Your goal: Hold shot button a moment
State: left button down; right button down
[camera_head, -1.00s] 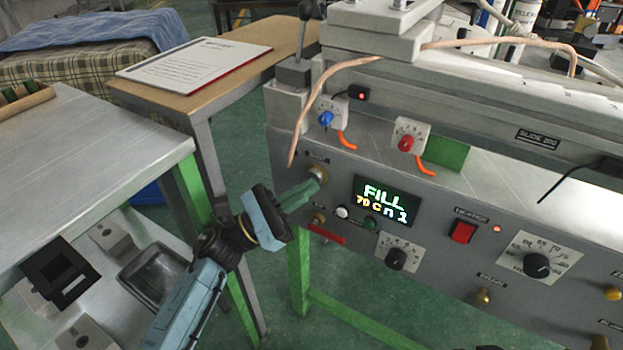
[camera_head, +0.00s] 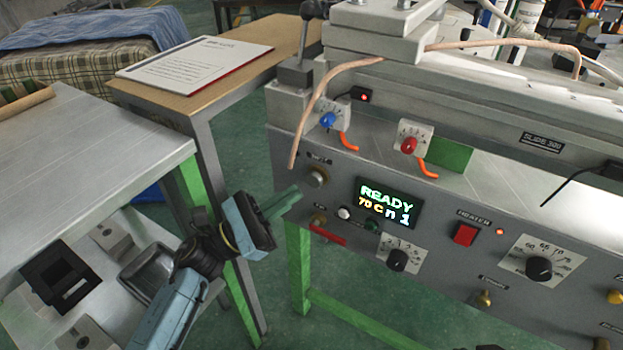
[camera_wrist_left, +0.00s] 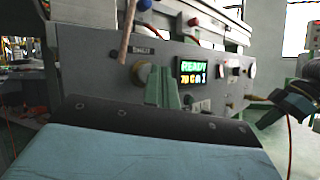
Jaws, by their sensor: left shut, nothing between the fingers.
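The shot button (camera_head: 317,179) is a round metal button under a small label at the left end of the grey machine's front panel. It also shows in the left wrist view (camera_wrist_left: 143,74), just left of my fingertips. My left gripper (camera_head: 292,194) is shut and empty, with its green fingers together. The tips are a short way left of and below the button, apart from it. The display (camera_head: 389,204) reads READY, 70 C, n 1. A dark gripper-like part at the right of the left wrist view seems to be my right gripper (camera_wrist_left: 284,107); its jaws are unclear.
A red heater switch (camera_head: 465,233), several knobs and small buttons sit along the panel. A copper-coloured tube (camera_head: 300,130) hangs above the shot button. A metal table (camera_head: 90,160) stands at the left, and a wooden desk with a sheet (camera_head: 195,62) behind. Open floor lies between.

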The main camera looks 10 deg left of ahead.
pick_arm(q)
jog(key=shift+s+a, duration=0.15)
jog(key=shift+s, duration=0.75)
jog(key=shift+s+a, duration=0.15)
jog(key=shift+s, duration=0.7)
jog(key=shift+w, duration=0.1)
